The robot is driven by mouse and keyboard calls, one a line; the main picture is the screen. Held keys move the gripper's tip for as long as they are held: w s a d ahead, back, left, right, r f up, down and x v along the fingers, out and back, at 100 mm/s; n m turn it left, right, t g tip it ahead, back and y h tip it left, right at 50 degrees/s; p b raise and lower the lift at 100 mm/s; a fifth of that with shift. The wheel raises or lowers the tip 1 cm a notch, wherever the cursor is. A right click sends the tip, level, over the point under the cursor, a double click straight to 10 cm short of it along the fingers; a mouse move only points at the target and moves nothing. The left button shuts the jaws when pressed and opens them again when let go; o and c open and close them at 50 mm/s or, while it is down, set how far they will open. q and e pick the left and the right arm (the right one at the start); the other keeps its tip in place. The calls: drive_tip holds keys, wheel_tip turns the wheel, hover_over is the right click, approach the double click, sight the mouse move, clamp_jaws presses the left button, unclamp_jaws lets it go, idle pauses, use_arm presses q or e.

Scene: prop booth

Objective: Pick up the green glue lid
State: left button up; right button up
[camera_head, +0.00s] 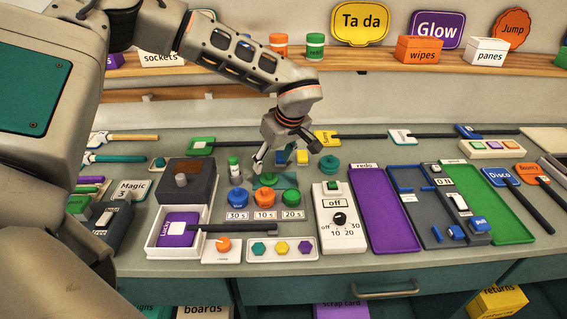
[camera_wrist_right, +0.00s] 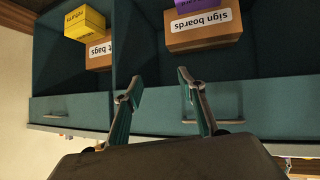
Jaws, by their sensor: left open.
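A small white bottle with a green lid (camera_head: 233,160) stands upright on the worktop, left of my left gripper (camera_head: 287,156); it looks like the glue, but its label is too small to read. My left gripper is open above the worktop, fingers pointing down and spread. A blue-and-yellow item (camera_head: 291,157) shows between or behind the fingers; I cannot tell whether they touch it. My right gripper (camera_wrist_right: 155,87) is open and empty in the right wrist view, facing the teal cabinet front.
Blue, orange and green pots (camera_head: 291,197) stand in front of the gripper. A teal round item (camera_head: 330,165) stands to its right, near the timer box (camera_head: 338,214). A purple tray (camera_head: 385,213) lies flat farther right.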

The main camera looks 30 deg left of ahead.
sight(269, 174)
use_arm(q)
drive_tip(key=shift+w+x, duration=0.25)
drive_tip(key=shift+x, duration=0.85)
drive_tip(key=shift+a+f, duration=0.1)
drive_tip(key=shift+f, duration=0.2)
drive_tip(key=x, duration=0.4)
drive_tip(key=shift+f, duration=0.4)
drive_tip(key=c, duration=0.8)
drive_tip(key=shift+c, duration=0.5)
